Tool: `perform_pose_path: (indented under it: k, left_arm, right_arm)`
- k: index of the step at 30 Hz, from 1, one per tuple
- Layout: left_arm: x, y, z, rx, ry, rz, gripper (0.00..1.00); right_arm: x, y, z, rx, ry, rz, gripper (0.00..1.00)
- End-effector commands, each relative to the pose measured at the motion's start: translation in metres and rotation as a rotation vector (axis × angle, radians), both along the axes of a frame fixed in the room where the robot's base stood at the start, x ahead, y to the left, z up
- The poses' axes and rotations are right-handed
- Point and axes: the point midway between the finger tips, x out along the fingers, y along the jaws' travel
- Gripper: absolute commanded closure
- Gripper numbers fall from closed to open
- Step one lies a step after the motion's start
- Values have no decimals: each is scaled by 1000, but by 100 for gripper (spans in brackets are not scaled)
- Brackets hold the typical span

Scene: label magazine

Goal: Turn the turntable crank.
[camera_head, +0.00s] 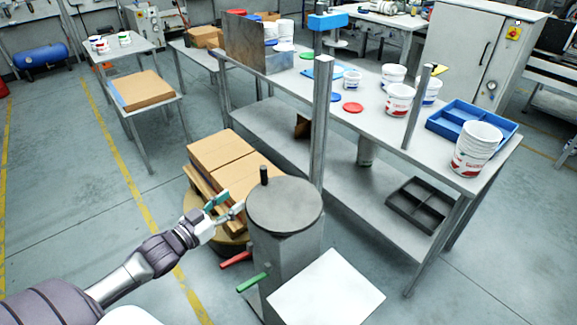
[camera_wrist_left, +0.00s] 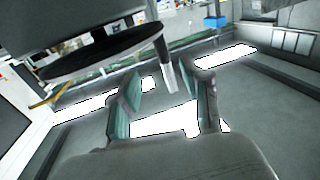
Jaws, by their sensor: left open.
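The crank is a round grey disc (camera_head: 285,206) on top of a grey pedestal (camera_head: 280,258), with a short upright black knob (camera_head: 264,175) near its far-left rim. My left gripper (camera_head: 232,203) is open and empty, just left of the disc and a little apart from the knob. In the left wrist view the two teal fingers (camera_wrist_left: 168,92) stand apart with nothing between them, and a dark round disc (camera_wrist_left: 105,52) shows at upper left. A round turntable edge (camera_head: 234,246) shows under the pallet, partly hidden by my arm and the pedestal. My right gripper is not in view.
Cardboard boxes (camera_head: 218,160) lie on a pallet behind my gripper. Red (camera_head: 236,259) and green (camera_head: 252,283) levers stick out of the pedestal. A workbench (camera_head: 375,120) with tubs and a blue tray stands behind, its post close to the disc. Floor at left is clear.

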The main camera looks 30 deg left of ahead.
Motion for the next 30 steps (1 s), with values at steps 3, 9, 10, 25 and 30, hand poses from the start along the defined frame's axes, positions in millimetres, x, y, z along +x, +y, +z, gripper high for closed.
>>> perform_pose_path:
  k: [3, 9, 10, 25, 30]
  left_arm:
    - [7, -2, 4, -3, -8, -5, 52]
    - [37, -8, 6, -3, -10, -3, 52]
    - [43, -9, 6, -4, -9, -3, 52]
    - [125, -25, 3, -1, -5, -2, 52]
    - [134, -28, 2, -1, -4, -3, 52]
  right_arm:
    - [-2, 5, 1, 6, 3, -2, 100]
    - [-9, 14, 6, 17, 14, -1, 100]
    - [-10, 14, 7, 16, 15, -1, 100]
    - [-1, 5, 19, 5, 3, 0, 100]
    - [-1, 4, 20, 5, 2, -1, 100]
